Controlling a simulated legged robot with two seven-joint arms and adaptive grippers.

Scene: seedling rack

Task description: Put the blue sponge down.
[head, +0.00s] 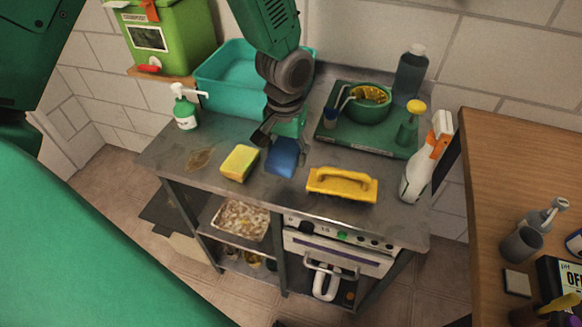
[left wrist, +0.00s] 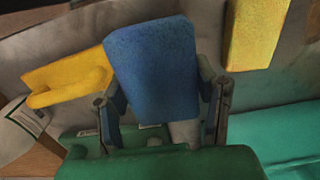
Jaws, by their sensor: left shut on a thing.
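The blue sponge (head: 283,158) is a small block at the middle of the grey metal worktop in the head view. My left gripper (head: 277,140) reaches down to it from above and is shut on it. In the left wrist view the blue sponge (left wrist: 152,68) sits between the two fingers of my left gripper (left wrist: 163,108) and sticks out past their tips. I cannot tell whether the sponge touches the worktop. My right gripper is in neither view.
A teal basin (head: 222,92) and a green tray (head: 350,138) with a bowl stand behind. A white spray bottle (head: 417,176) stands at the right. Bare worktop (head: 205,178) shows at the front left.

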